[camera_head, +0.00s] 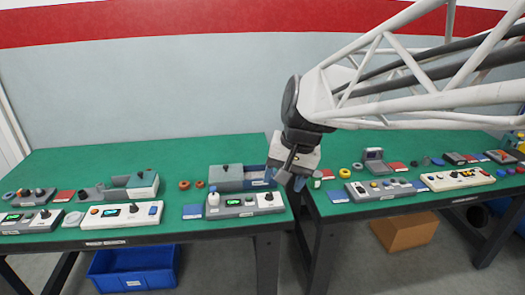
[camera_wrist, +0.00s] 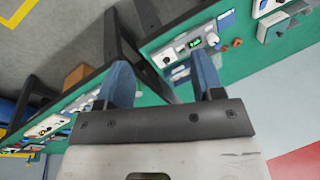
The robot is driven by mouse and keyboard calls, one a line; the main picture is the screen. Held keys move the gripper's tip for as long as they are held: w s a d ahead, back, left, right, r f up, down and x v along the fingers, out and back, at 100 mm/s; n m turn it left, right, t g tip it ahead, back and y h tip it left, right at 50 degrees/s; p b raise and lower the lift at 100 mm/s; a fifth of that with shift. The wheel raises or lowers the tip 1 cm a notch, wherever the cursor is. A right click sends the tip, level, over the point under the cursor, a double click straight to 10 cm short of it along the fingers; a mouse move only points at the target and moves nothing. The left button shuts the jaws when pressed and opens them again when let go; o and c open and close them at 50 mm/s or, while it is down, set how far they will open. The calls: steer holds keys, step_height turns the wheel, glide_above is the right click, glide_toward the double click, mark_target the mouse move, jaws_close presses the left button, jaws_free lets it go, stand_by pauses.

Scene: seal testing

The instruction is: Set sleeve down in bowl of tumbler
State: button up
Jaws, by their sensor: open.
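My gripper (camera_head: 286,180) hangs over the gap between the two green tables, its blue fingers apart and nothing seen between them. The wrist view shows both fingers (camera_wrist: 160,60) spread and empty. I cannot single out the sleeve or the tumbler with certainty. A small white cylinder (camera_head: 213,199) stands upright at the left end of a grey unit with a green display (camera_head: 237,202), left of my gripper. Behind it is a grey box-like unit (camera_head: 228,177) with a blue part at its right, partly hidden by my gripper. No bowl is clearly visible.
More white and grey control units (camera_head: 122,214) stand on the left table. The right table (camera_head: 328,211) holds further units, a yellow ring (camera_head: 344,173) and red pads.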

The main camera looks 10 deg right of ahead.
steer(key=s+d+f+n+h, duration=0.1)
steer(key=s+d+f, duration=0.1)
steer(key=s, duration=0.5)
steer(key=s+d+f+n+h, duration=0.1)
steer(key=s+d, duration=0.3)
steer(key=s, duration=0.4)
steer(key=shift+f+n+t+h, duration=0.3)
steer(key=shift+f+n+t, duration=0.15)
steer(key=shift+f, duration=0.3)
steer(key=shift+o, duration=0.5)
steer(key=shift+s, duration=0.1)
